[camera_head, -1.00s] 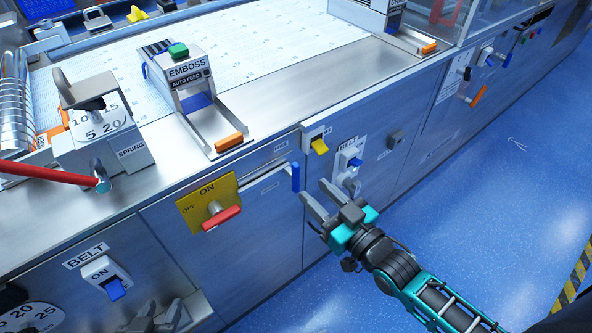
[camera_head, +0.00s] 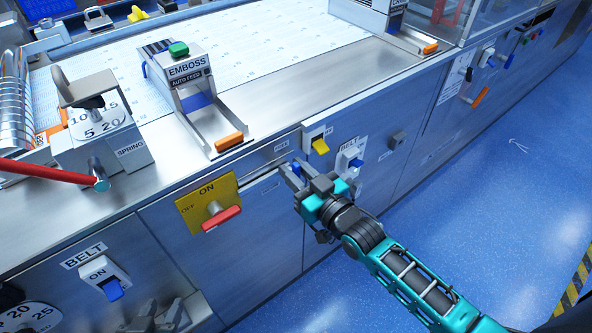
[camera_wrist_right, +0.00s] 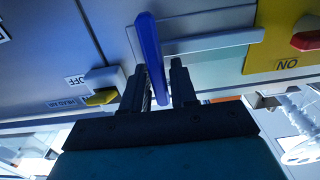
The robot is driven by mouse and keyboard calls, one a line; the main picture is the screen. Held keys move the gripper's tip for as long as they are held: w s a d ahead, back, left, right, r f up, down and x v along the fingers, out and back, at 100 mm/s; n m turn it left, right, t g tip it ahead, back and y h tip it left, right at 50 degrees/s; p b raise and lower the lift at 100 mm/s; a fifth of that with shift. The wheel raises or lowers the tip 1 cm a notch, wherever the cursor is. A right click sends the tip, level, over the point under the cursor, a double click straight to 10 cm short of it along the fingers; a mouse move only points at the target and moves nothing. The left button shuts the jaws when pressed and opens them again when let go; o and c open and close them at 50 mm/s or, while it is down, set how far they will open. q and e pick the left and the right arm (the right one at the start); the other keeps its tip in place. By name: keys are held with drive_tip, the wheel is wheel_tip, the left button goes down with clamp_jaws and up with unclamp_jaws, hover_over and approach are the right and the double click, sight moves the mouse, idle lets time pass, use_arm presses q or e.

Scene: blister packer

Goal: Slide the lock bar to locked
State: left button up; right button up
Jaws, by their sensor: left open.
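The lock bar's upright blue handle (camera_wrist_right: 151,50) shows in the right wrist view, standing in front of a pale horizontal slide strip (camera_wrist_right: 215,41) on the machine front. My right gripper (camera_wrist_right: 161,75) is open, with one finger on each side of the handle. Gaps look narrow, and I cannot tell whether either finger touches it. In the head view, my right gripper (camera_head: 298,170) is at the strip's right end and mostly hides the handle. My left gripper (camera_head: 160,314) is open and empty at the bottom edge, away from the bar.
Left of the bar is a yellow ON/OFF plate (camera_head: 193,217) with a red handle (camera_head: 222,218). Close on the right are a yellow switch (camera_head: 320,146) and a blue BELT switch (camera_head: 355,163). The emboss unit (camera_head: 187,72) stands on the counter above. Blue floor lies open at right.

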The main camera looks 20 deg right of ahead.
use_arm(q)
drive_tip(key=shift+s+a+f, duration=0.1)
drive_tip(key=shift+f, duration=0.15)
use_arm(e)
clamp_jaws()
drive_tip(key=a, duration=0.1)
drive_tip(key=s+a+p, duration=0.1)
drive_tip(key=a, duration=0.1)
drive_tip(key=shift+s+a, duration=0.2)
drive_tip(key=shift+a, duration=0.05)
use_arm(q)
drive_tip(key=shift+a+r, duration=0.35)
drive_tip(key=shift+r, duration=0.1)
use_arm(e)
drive_tip(key=shift+a, duration=0.1)
drive_tip(key=shift+o, duration=1.1)
unclamp_jaws()
drive_tip(key=shift+a, duration=0.1)
use_arm(q)
drive_tip(key=shift+s+d+f, duration=0.1)
drive_tip(key=shift+s, duration=0.05)
use_arm(e)
drive_tip(key=shift+o, duration=0.3)
drive_tip(key=shift+s, duration=0.15)
